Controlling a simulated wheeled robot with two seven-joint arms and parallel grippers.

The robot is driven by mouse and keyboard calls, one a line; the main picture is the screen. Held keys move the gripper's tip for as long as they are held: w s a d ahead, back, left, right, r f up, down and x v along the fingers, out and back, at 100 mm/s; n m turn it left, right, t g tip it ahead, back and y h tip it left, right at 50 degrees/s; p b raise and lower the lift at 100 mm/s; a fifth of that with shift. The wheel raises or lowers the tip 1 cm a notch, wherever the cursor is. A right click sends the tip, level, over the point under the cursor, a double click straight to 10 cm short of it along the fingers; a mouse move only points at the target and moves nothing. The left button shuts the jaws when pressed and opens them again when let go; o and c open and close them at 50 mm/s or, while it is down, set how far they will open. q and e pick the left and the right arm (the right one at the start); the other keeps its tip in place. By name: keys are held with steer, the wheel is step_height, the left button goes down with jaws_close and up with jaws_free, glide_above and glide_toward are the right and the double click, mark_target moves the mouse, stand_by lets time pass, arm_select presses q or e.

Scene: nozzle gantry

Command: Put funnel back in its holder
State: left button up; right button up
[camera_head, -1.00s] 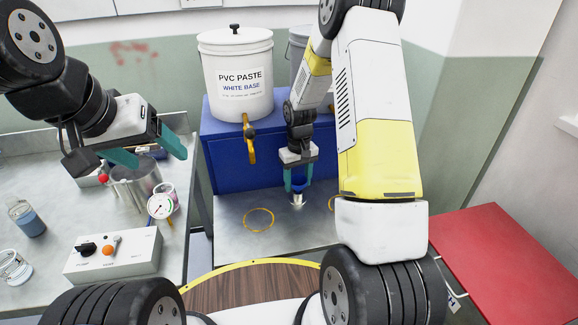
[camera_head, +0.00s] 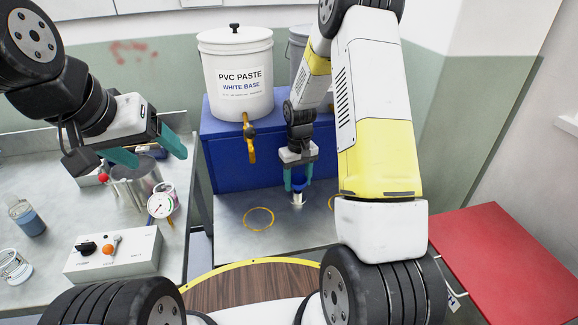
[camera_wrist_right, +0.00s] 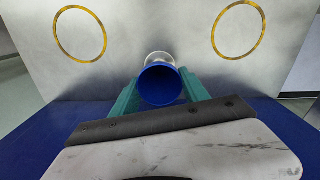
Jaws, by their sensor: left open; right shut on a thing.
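The blue funnel (camera_head: 298,185) is between the teal fingers of my right gripper (camera_head: 299,181), which is shut on it. In the right wrist view the funnel's round blue mouth (camera_wrist_right: 161,84) faces the camera between the fingertips. A small whitish metal cup-like piece (camera_head: 298,198) shows just below the funnel, and also beyond it in the wrist view (camera_wrist_right: 160,57). I cannot tell whether this is the holder, or whether the funnel sits in it. My left gripper (camera_head: 146,149) is open and empty above the left bench, over a metal pot (camera_head: 135,186).
A white PVC paste bucket (camera_head: 236,78) with a yellow-brown tap (camera_head: 251,143) stands on a blue cabinet (camera_head: 226,160). Yellow rings (camera_head: 259,219) mark the grey metal surface (camera_head: 232,240). A gauge (camera_head: 160,205) and control box (camera_head: 115,257) stand left. A red table (camera_head: 500,260) is right.

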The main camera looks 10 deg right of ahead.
mark_target(298, 179)
steer(key=shift+f, duration=0.6)
steer(key=o, duration=1)
steer(key=shift+o, duration=0.2)
steer(key=shift+r, duration=0.1)
steer(key=shift+r, duration=5.4)
steer(key=shift+r, duration=0.1)
